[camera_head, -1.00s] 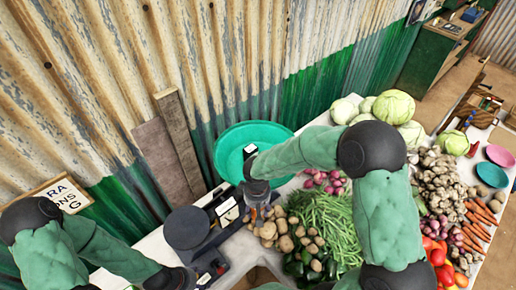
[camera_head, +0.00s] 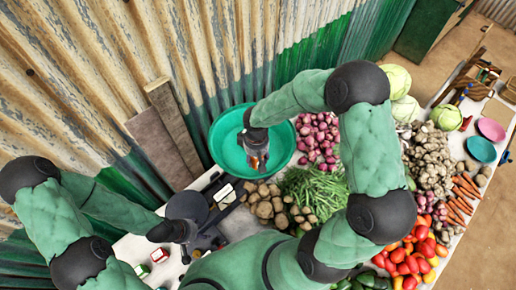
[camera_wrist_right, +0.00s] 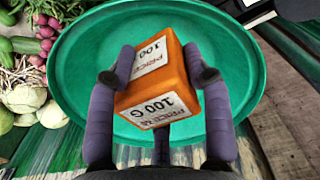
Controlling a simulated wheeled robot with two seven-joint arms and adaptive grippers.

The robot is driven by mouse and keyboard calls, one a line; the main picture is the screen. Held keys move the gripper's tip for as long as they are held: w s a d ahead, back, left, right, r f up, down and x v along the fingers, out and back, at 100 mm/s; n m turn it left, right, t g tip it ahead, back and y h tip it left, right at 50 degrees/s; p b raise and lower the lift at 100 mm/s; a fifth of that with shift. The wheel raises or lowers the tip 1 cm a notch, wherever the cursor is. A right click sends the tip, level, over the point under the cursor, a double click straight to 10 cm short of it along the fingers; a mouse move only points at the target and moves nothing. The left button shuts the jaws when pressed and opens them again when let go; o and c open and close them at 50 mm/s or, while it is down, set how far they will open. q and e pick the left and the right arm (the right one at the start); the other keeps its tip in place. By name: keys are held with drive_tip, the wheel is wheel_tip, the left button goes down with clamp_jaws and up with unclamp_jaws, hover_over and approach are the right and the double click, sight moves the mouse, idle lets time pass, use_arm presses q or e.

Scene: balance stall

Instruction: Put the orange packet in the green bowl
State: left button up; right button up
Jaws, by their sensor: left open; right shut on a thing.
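The orange packet (camera_wrist_right: 178,70) has white labels reading "PRICE" and "100 G". My right gripper (camera_head: 258,158) is shut on it, and in the right wrist view the dark fingers clasp its sides. The packet shows only as a small orange patch (camera_head: 263,158) in the head view. The wide green bowl (camera_head: 222,135) stands by the corrugated wall. The packet and right gripper are over the bowl's inside; whether the packet touches the bottom I cannot tell. The bowl also fills much of the right wrist view (camera_wrist_right: 75,70). My left gripper (camera_head: 186,238) is open beside the black scale, its fingers hard to make out.
The black scale (camera_head: 187,206) stands in front of the bowl, to its left. Red onions (camera_head: 318,138), potatoes (camera_head: 266,203) and green beans (camera_head: 315,190) crowd the table on the right. Wooden boards (camera_head: 165,135) lean on the wall behind.

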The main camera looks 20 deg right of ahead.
drive_tip(key=w, duration=0.1)
drive_tip(key=w+d+f, duration=0.1)
drive_tip(key=shift+w+d+f, duration=0.3)
drive_tip(key=shift+w+d, duration=0.05)
drive_tip(key=shift+w, duration=0.05)
drive_tip(key=w+f, duration=0.1)
drive_tip(key=w+d+f+b, duration=0.1)
drive_tip(key=f, duration=0.1)
drive_tip(key=w+d+f+b, duration=0.1)
drive_tip(key=shift+w+f, duration=0.2)
drive_tip(key=shift+w, duration=0.15)
drive_tip(key=shift+w+d+f, duration=0.2)
drive_tip(key=shift+w+f, duration=0.05)
drive_tip(key=shift+f, duration=0.15)
drive_tip(key=shift+w+d+f+b, duration=0.2)
drive_tip(key=shift+w+f+b, duration=0.1)
drive_tip(key=shift+f, duration=0.1)
wheel_tip(320, 180, down, 3)
drive_tip(key=shift+w+f+b, duration=0.15)
drive_tip(key=shift+f+b, duration=0.05)
drive_tip(key=shift+b, duration=0.45)
drive_tip(key=shift+r, duration=0.1)
